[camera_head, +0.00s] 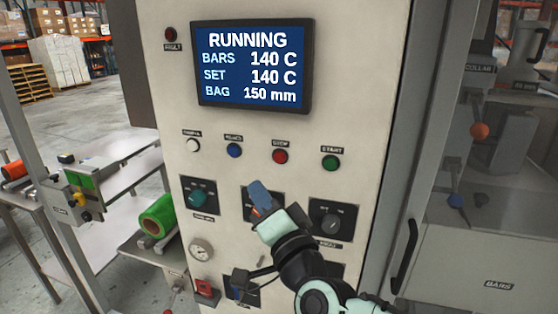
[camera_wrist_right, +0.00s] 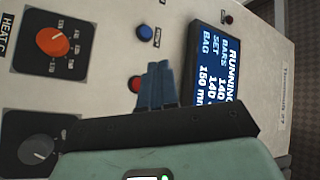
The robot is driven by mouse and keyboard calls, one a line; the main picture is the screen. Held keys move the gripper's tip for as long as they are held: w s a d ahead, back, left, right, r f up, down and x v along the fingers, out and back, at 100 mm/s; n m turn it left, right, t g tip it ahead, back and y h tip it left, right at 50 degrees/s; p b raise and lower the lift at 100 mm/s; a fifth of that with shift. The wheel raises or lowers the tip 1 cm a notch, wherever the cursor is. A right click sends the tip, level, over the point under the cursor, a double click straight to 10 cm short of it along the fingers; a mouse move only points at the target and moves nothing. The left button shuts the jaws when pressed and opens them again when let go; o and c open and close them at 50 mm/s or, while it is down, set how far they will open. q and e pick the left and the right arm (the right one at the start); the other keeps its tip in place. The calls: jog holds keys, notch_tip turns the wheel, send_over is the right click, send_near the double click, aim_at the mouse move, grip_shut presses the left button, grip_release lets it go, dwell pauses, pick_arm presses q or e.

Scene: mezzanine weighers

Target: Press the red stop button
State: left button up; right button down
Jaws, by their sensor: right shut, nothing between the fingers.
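The red button (camera_head: 280,156) sits in the row of buttons under the screen, with a small label above it, left of the green START button (camera_head: 330,162). My right gripper (camera_head: 258,192) is below and a little left of the red button, in front of a dial that it partly covers. Its blue fingers are closed together and empty. In the right wrist view the fingers (camera_wrist_right: 157,82) stand beside the red button (camera_wrist_right: 135,85) and overlap its edge. I cannot tell the gap in depth. My left gripper is not in view.
The screen (camera_head: 252,66) reads RUNNING. A blue button (camera_head: 234,150) and a white button (camera_head: 193,145) are left of the red one. Dials (camera_head: 333,220) lie below. A door handle (camera_head: 404,256) is to the right. A green roll (camera_head: 158,215) lies at left.

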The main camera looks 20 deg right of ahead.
aim_at(279, 158)
jog(key=shift+s+r, duration=0.1)
jog(key=shift+r, duration=0.25)
jog(key=shift+w+d+b, duration=0.55)
jog(key=shift+w+d, duration=0.3)
jog(key=shift+w, duration=0.35)
jog(key=shift+w+d+b, duration=0.6)
jog(key=shift+w+d, duration=0.25)
jog(key=shift+w, duration=0.4)
jog(key=shift+w+d+b, duration=0.55)
jog(key=shift+w+d, duration=0.3)
jog(key=shift+w, duration=0.35)
jog(key=shift+w+d+f+b, duration=0.1)
jog(key=shift+w+d+b, duration=0.1)
jog(key=shift+w+b, duration=0.2)
